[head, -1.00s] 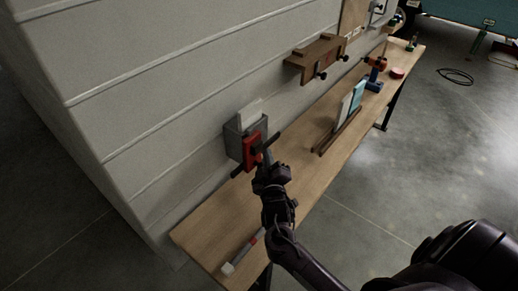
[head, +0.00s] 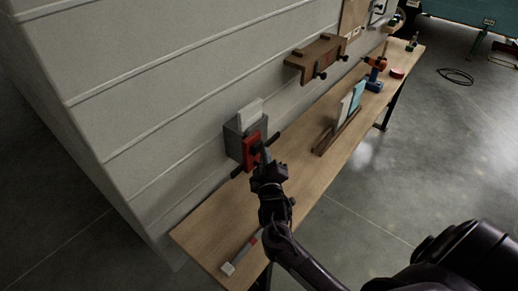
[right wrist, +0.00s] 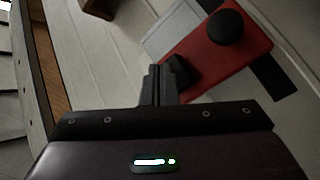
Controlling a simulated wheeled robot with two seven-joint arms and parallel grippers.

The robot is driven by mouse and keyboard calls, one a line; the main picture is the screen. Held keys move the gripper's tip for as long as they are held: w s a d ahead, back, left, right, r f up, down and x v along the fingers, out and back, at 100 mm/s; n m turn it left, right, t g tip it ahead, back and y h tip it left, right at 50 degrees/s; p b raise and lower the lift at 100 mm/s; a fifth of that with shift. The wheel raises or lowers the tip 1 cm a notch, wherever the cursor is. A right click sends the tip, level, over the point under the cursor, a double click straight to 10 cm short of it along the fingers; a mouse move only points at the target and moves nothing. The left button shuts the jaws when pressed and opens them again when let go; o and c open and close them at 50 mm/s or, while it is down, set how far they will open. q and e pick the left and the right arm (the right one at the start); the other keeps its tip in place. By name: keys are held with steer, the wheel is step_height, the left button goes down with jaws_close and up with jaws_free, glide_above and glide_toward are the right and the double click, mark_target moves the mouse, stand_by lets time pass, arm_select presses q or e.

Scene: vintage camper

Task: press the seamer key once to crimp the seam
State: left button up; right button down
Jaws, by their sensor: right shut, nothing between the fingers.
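The seamer is a grey box (head: 232,143) with a red front plate (head: 247,155), mounted low on the pale wall above the bench. Dark bars stick out on both sides of it. In the right wrist view its red plate (right wrist: 205,55) carries a round black knob (right wrist: 225,27). My right gripper (head: 264,160) is shut and empty, with its fingertips close in front of the red plate. In the wrist view the shut fingers (right wrist: 160,85) overlap the plate's lower left end; I cannot tell whether they touch it. My left gripper is not in view.
A wooden bench (head: 205,232) runs along the wall. A brown bracket (head: 315,62) is on the wall farther along. A rack with upright panels (head: 350,108), a drill (head: 375,75) and a white-tipped tool (head: 240,255) are on the bench. Open floor lies to the right.

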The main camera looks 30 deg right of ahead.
steer(key=shift+w+a, duration=0.3)
steer(key=shift+w, duration=0.3)
stand_by(0.7)
steer(key=shift+s, duration=0.1)
steer(key=shift+s+d+p, duration=0.35)
steer(key=shift+s+p, duration=0.1)
steer(key=shift+s, duration=0.4)
steer(key=s+p, duration=0.1)
steer(key=s+d, duration=0.1)
steer(key=s, duration=0.1)
steer(key=s+d+p, duration=0.1)
steer(key=shift+s+p, duration=0.35)
stand_by(0.7)
